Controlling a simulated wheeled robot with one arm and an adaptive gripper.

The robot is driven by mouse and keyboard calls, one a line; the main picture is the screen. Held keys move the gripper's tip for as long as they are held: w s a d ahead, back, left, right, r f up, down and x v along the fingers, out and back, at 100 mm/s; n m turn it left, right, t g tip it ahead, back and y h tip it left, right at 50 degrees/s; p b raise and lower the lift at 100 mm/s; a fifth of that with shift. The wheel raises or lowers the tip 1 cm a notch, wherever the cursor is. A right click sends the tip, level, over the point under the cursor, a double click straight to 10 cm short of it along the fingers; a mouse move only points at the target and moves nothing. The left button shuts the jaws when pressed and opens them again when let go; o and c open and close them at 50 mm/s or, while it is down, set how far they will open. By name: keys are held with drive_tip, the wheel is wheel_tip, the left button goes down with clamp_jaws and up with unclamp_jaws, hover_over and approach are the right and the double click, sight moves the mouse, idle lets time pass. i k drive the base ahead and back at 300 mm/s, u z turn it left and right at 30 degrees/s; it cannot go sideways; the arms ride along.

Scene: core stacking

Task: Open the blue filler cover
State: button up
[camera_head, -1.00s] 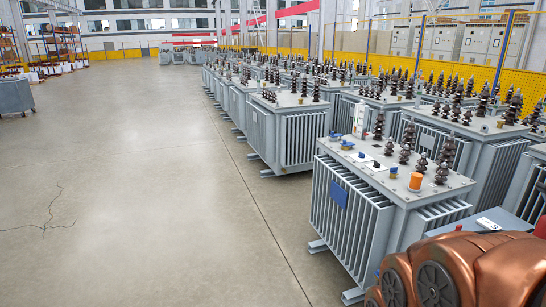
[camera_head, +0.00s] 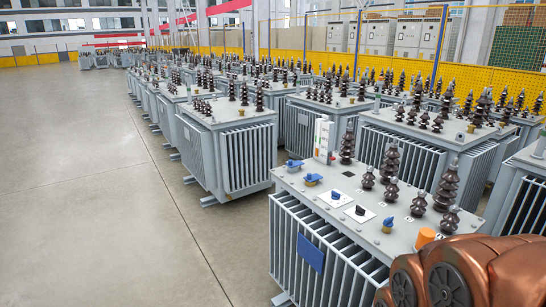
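The nearest grey transformer (camera_head: 400,236) stands at the right, with several dark ribbed insulators on its lid. Two blue caps sit at the lid's far left end: one at the corner (camera_head: 294,165) and a blue cap on a brass fitting (camera_head: 312,180) beside it. A smaller blue cap on brass (camera_head: 388,223) sits nearer to me, by the lid's front. I cannot tell which is the filler cover; all look seated. My copper-coloured arm links fill the lower right corner and hide part of the transformer's near end. My gripper is out of view.
Dark knobs on white plates (camera_head: 335,196) and an orange cap (camera_head: 426,236) share the lid. A white box (camera_head: 323,139) stands at its back edge. Rows of other transformers (camera_head: 230,150) stand close behind and right. The concrete floor (camera_head: 80,200) at left is clear.

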sight(291, 165)
drive_tip(key=u, duration=0.5)
drive_tip(key=i, duration=1.35)
drive_tip(key=u, duration=0.3)
drive_tip(key=i, duration=1.9)
drive_tip(key=z, duration=0.75)
